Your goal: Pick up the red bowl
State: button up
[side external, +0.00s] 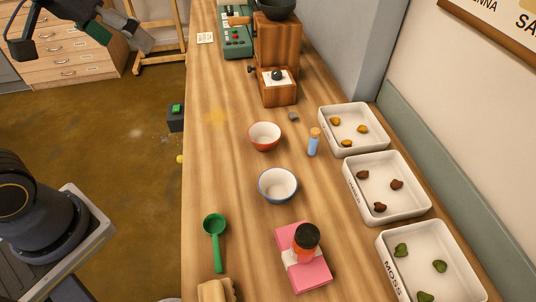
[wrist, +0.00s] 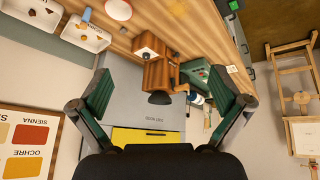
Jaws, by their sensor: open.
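The red bowl (side external: 264,136), white inside, sits upright on the wooden table left of the blue vial in the side external view. In the wrist view the red bowl (wrist: 118,9) shows at the top edge, partly cut off. My gripper (wrist: 158,80) is open and empty, its two green-padded fingers spread wide. In the side external view my gripper is partly visible at the top left, high and well away from the bowl, beyond the table's left edge.
A blue bowl (side external: 278,186) stands just in front of the red one. The blue vial (side external: 313,143), a white tray (side external: 381,148) and a wooden grinder (side external: 277,60) are near. A green scoop (side external: 214,240) lies in front. The table left of the red bowl is clear.

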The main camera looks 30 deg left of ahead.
jog(key=w+d+g, duration=0.1)
jog(key=w+d, duration=0.2)
jog(key=w, duration=0.5)
jog(key=m+g, duration=0.2)
jog(key=g, duration=0.2)
send_over(266, 142)
jog(key=s, duration=0.1)
notch_tip(266, 142, down, 25)
jog(key=shift+s+d, duration=0.1)
jog(key=shift+w+f, duration=0.2)
jog(key=shift+f, duration=1.3)
jog(key=shift+w+f, duration=0.15)
jog(key=shift+f, duration=1.35)
jog(key=c, duration=0.9)
